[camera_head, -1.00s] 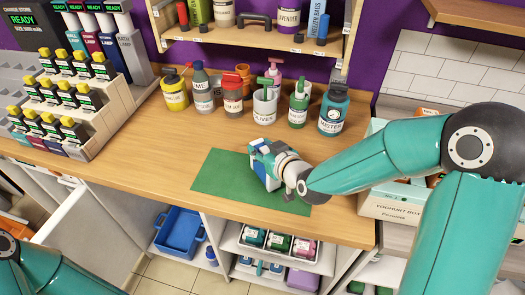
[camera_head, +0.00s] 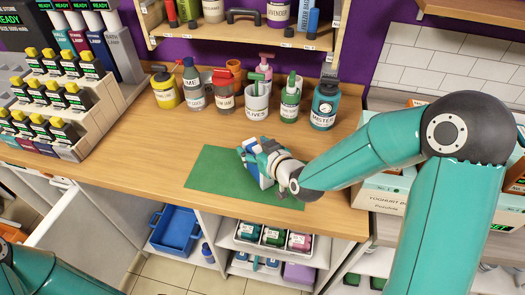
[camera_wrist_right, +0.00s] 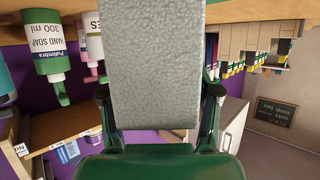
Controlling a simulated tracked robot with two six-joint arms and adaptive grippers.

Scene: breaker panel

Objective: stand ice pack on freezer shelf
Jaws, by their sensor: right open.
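A blue and white block (camera_head: 264,180), which looks like the ice pack, stands on the green mat (camera_head: 212,174) on the counter, partly hidden by my right gripper (camera_head: 258,160). In the right wrist view a pale grey speckled block (camera_wrist_right: 155,65) fills the space between the dark green fingers of my right gripper (camera_wrist_right: 158,95); it appears to be the same pack. The fingers are on either side of it and open; contact cannot be told. My left arm shows at the lower left, but its gripper is out of view. I cannot pick out a freezer shelf.
Several bottles and pots, including a teal canister (camera_head: 323,103), stand behind the mat. A stepped rack (camera_head: 65,110) fills the left. A blue tub (camera_head: 175,230) and a jar tray (camera_head: 270,238) sit below the counter. A yoghurt box (camera_head: 385,198) is at right. The counter left of the mat is clear.

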